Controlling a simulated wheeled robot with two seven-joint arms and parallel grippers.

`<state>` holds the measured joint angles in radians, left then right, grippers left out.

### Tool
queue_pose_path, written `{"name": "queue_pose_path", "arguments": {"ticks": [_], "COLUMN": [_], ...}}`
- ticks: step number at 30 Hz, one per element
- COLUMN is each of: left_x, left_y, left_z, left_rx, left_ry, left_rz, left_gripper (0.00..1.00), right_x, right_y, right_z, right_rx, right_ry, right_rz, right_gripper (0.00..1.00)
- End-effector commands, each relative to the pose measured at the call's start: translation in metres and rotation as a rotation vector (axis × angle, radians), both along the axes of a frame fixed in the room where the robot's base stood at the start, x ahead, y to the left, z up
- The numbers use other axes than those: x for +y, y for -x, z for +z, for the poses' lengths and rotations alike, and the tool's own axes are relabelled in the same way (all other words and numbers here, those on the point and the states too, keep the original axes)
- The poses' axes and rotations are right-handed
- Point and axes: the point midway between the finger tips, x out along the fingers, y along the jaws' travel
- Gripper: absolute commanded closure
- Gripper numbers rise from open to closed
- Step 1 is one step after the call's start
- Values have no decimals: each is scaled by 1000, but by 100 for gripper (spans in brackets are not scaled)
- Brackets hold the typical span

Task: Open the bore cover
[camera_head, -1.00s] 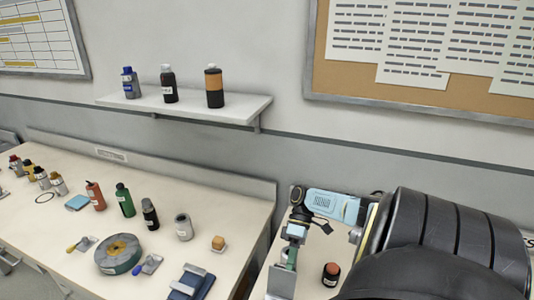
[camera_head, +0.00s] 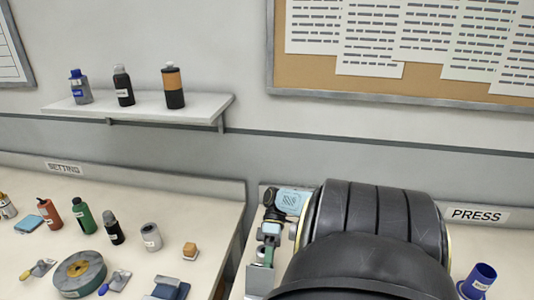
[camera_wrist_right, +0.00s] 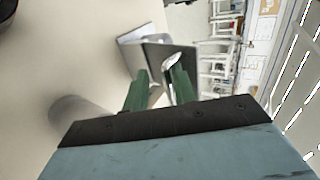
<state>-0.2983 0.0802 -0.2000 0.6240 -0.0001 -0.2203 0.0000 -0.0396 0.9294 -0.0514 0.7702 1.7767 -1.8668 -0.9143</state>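My right arm's black links fill the lower right of the head view. My right gripper (camera_wrist_right: 160,82) has two green fingers that stand apart in the wrist view, with a narrow gap between them. A grey metal block with an angled plate (camera_wrist_right: 165,58) lies just beyond the fingertips. A grey block also shows at the front left of the press bench in the head view (camera_head: 259,281). I cannot tell which part is the bore cover, or whether a finger touches the block. My left gripper is not in view.
A blue cup (camera_head: 477,281) stands right of my arm, below the PRESS sign (camera_head: 478,215). The SETTING bench (camera_head: 215,225) on the left holds bottles, a tape-like roll (camera_head: 80,274) and small tools. A wall shelf (camera_head: 150,111) holds 3 bottles.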

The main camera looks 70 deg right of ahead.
Motion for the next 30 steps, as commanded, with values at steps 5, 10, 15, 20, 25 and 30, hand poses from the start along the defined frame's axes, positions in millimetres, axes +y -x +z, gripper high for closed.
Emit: {"name": "queue_pose_path", "arguments": {"ticks": [5,10,15,20,25,30], "left_x": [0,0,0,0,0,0], "left_y": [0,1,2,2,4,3], "left_z": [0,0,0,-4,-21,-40], "left_rx": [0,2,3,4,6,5], "left_ry": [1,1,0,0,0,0], "left_rz": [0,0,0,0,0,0], "left_gripper": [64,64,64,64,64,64], "right_x": [-1,-2,-2,-8,-29,-62], "right_y": [0,-1,-1,-3,-7,4], "right_z": [2,3,4,6,17,36], "right_rx": [2,-1,-3,-5,-6,5], "right_ry": [0,0,0,1,3,4], "right_rz": [1,1,1,0,3,-13], "right_gripper": [69,69,69,69,69,69]}}
